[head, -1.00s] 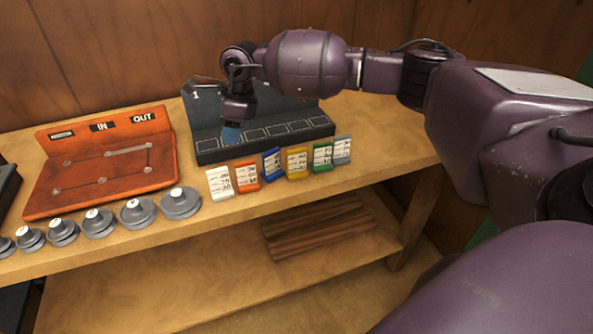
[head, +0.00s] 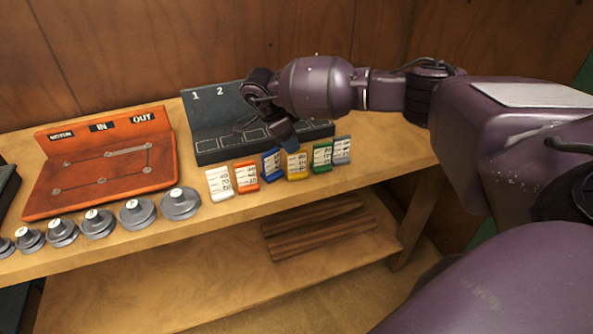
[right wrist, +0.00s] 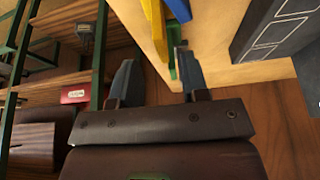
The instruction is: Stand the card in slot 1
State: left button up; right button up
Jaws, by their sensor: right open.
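Several upright cards stand in a row on the bench: white (head: 219,184), orange (head: 246,177), blue (head: 271,164), yellow (head: 297,164), green (head: 322,157) and grey (head: 342,150). Behind them is a dark rack (head: 208,156) with outlined slots and a back panel marked 1 and 2. The slots show empty where visible; my right arm hides part of it. My right gripper (head: 289,143) is open and empty, just above and behind the yellow card. In the right wrist view, the yellow card (right wrist: 154,22) and green card (right wrist: 173,58) show near the fingers (right wrist: 157,82). My left gripper is out of view.
A red-orange board (head: 100,175) marked IN and OUT stands at the left of the bench (head: 245,210). Several grey round weights (head: 138,212) line its front edge. Wooden strips (head: 318,228) lie on the lower shelf. The bench's right end is clear.

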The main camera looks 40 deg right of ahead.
send_over(296, 171)
jog(key=shift+w+d+f, duration=0.1)
jog(key=shift+d+f, duration=0.05)
jog(key=shift+f, duration=1.15)
jog(key=shift+w+d+f, duration=0.1)
jog(key=shift+f, duration=1.15)
grip_shut()
